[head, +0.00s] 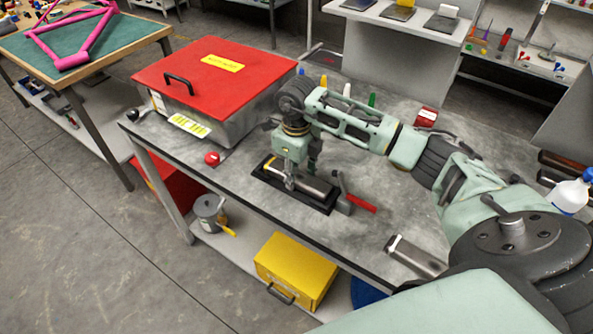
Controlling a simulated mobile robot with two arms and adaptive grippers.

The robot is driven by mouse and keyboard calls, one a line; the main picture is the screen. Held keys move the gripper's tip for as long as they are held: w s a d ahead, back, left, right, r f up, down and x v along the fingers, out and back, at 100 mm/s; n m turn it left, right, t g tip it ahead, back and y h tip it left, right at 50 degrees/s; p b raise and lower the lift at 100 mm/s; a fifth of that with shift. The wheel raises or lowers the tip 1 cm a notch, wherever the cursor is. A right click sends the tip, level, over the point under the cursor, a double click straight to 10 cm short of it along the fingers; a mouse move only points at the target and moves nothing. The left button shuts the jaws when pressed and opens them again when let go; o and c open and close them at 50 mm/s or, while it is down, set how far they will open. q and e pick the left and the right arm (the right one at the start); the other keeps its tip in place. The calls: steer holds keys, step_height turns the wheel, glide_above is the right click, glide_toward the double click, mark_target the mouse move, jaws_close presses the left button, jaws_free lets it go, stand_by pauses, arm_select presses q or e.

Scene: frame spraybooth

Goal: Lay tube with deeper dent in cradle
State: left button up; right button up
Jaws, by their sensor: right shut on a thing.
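My right gripper (289,178) points down over the black cradle (325,207) in the middle of the grey bench. It is shut on a silver metal tube (314,188), which lies along the cradle's length. I cannot tell whether the tube rests in the cradle or is just above it. The gripper hides part of the tube, and I can see no dent on it from here. A second silver tube (417,257) lies on the bench near the front edge, to the right. No dent can be made out on it either. My left gripper is not in view.
A red-handled lever (361,204) stands at the cradle's right end. A red-lidded box (212,75) fills the bench's left, with a red button (212,158) in front. A yellow toolbox (297,268) sits on the shelf below.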

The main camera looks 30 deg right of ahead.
mark_target(296, 174)
steer(key=shift+f, duration=0.1)
steer(key=o, duration=1.3)
steer(key=shift+r, duration=0.6)
step_height(296, 174, up, 11)
steer(key=b, duration=0.3)
